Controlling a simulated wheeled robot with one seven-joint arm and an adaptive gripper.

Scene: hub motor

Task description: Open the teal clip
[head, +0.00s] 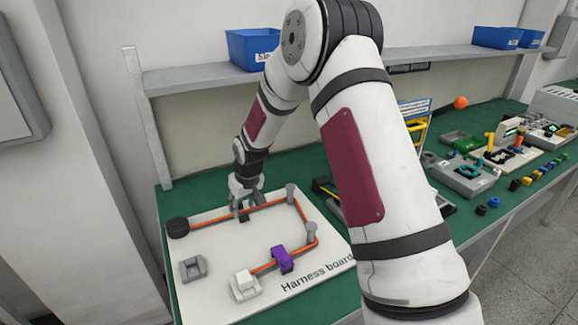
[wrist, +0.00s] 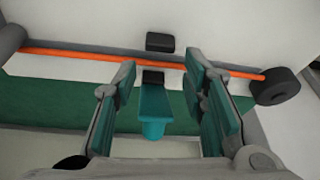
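The teal clip (wrist: 153,110) is in the middle of the wrist view, at the orange cable (wrist: 75,55). A dark part shows at its cable end, and I cannot tell whether the clip is open or closed. My gripper (wrist: 160,82) is open, with its teal-padded fingers on either side of the clip. A gap shows on each side of it. In the head view my gripper (head: 244,205) is low over the back edge of the white harness board (head: 215,240), and it mostly hides the clip there.
The cable runs from a black round piece (head: 178,227) past grey posts (head: 311,232) to a purple clip (head: 282,259) and a white block (head: 244,279). An empty grey holder (head: 193,269) is at the left. A small black block (wrist: 160,42) lies beyond the cable.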

